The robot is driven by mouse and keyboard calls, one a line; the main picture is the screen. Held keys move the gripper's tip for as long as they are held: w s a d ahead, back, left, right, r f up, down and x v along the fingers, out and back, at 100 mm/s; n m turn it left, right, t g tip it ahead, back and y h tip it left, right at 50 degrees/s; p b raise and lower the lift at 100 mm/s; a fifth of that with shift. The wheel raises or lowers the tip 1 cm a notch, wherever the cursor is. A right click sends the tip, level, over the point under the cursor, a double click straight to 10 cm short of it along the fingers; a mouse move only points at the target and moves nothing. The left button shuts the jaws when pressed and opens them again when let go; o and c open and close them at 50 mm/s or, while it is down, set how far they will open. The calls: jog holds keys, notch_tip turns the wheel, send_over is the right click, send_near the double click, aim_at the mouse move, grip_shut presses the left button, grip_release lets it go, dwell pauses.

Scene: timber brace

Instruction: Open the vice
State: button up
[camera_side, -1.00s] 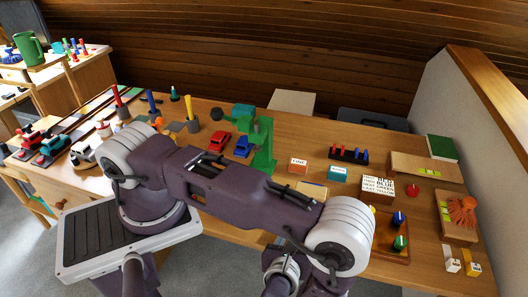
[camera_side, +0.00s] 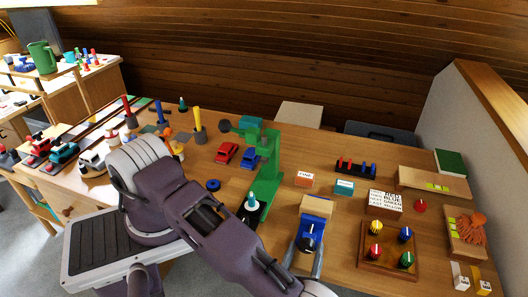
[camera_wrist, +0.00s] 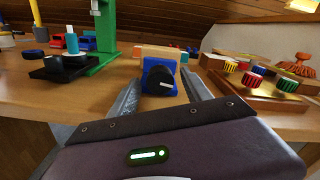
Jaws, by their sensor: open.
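The blue vice (camera_side: 314,211) stands near the front edge of the table, with a tan wooden piece (camera_side: 317,204) at its top. A black knob or handle with a white mark (camera_wrist: 160,80) is on its near face, and the vice's blue body (camera_wrist: 150,65) shows around it in the wrist view. My gripper (camera_side: 307,252) is open and empty. Its two grey fingers point at the vice, one on each side of the black knob in the wrist view. I cannot tell whether either finger touches it. The vice's jaws are mostly hidden from the wrist camera.
A wooden tray (camera_side: 371,268) with several coloured knobs stands close on the right. A green stand (camera_side: 268,170) over a black base is on the left. Small labelled boxes and a peg rack (camera_side: 356,167) are behind.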

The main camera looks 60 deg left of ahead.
jog(key=m, duration=0.4)
jog(key=shift+s+m, duration=0.1)
jog(key=shift+m, duration=0.3)
jog(key=v, duration=0.7)
jog(key=w+a+r+n+g, duration=0.2)
jog(key=r+n+g, duration=0.3)
jog(key=r, duration=0.3)
jog(key=w+a+r+n+g, duration=0.1)
jog(key=w+r+n+g, duration=0.1)
jog(key=r+n+g, duration=0.5)
jog(key=s+a+r+n+h, duration=0.3)
jog(key=s+r+n+h, duration=0.1)
jog(key=r, duration=0.4)
jog(key=s+a+r+n+g+h, duration=0.1)
jog(key=s+a+r+n+h, duration=0.2)
jog(key=r, duration=0.5)
jog(key=shift+s+a+n+h, duration=0.45)
jog(key=shift+n+h, duration=0.15)
jog(key=shift+n, duration=0.3)
jog(key=shift+w, duration=0.1)
